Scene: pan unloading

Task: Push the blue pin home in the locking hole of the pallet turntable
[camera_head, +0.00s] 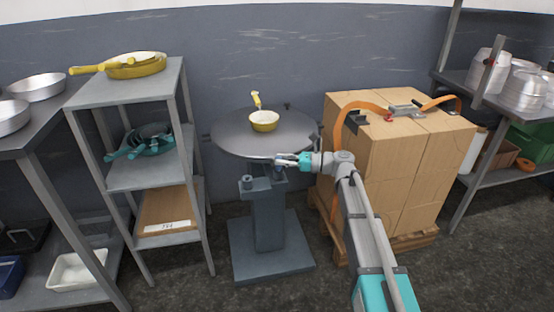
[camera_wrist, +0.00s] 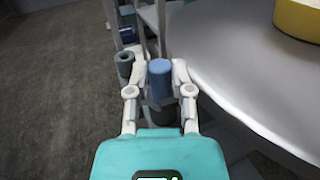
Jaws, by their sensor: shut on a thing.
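The pallet turntable (camera_head: 225,138) is a round grey disc on a dark pedestal, and its rim fills the right of the wrist view (camera_wrist: 225,75). The blue pin (camera_wrist: 160,68) stands upright between my gripper's fingers, its blue top clear above them. My gripper (camera_wrist: 160,92) is shut on the pin at the left side of the disc's edge in the wrist view. In the head view my gripper (camera_head: 280,161) is at the front edge of the disc, above the pedestal bracket. The locking hole and the pin's lower end are hidden.
A yellow pan (camera_head: 264,121) sits on the turntable. A shelf rack (camera_head: 122,82) with pans stands left. Strapped cardboard boxes (camera_head: 385,165) on a pallet stand close at the right, beside my arm. A dark cylindrical fitting (camera_wrist: 124,64) is left of the pin.

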